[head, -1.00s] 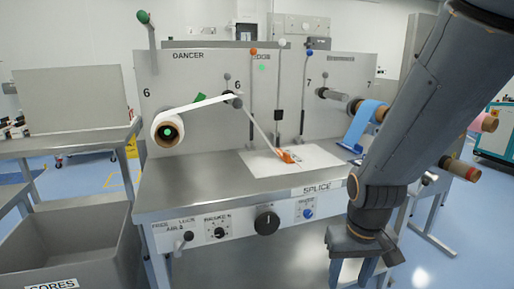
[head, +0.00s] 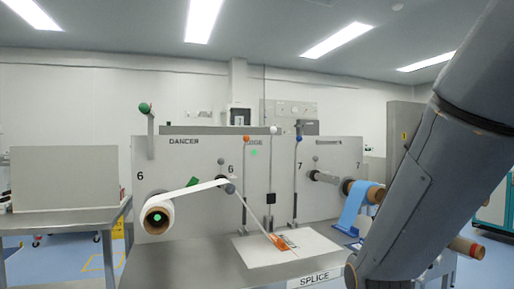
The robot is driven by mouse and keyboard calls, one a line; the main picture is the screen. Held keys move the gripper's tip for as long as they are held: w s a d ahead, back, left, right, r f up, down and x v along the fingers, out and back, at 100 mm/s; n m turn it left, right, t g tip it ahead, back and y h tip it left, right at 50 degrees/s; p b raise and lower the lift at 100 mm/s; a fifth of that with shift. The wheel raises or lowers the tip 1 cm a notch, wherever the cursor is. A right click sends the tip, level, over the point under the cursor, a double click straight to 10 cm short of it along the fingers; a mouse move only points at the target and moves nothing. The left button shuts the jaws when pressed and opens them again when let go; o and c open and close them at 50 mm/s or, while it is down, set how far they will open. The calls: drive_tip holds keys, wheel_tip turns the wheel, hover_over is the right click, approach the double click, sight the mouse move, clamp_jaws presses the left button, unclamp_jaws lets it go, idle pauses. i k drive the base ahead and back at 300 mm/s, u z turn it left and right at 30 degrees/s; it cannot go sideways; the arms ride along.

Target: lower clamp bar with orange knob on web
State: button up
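The orange knob (head: 246,138) tops a thin upright clamp bar (head: 247,175) at the machine's grey panel. The white web (head: 190,191) runs from a roll (head: 157,215) to a roller (head: 228,186). It then slants down to the pale splice plate (head: 300,258), where an orange-marked piece (head: 282,242) lies at its end. The bar stands raised, apart from the plate as far as I can see. My gripper is below the picture; only my arm shows at the right.
Similar rods with a white knob (head: 273,130) and a blue knob (head: 299,138) stand just right of the orange one. A blue web (head: 354,207) hangs from a roll at the right. A steel table (head: 70,230) stands at left.

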sight(246, 138)
drive_tip(key=u, duration=0.3)
drive_tip(key=k, duration=0.4)
drive_tip(key=u, duration=1.3)
drive_tip(key=i, duration=0.8)
drive_tip(key=z, duration=1.05)
drive_tip(key=i, duration=0.55)
drive_tip(key=z, duration=0.55)
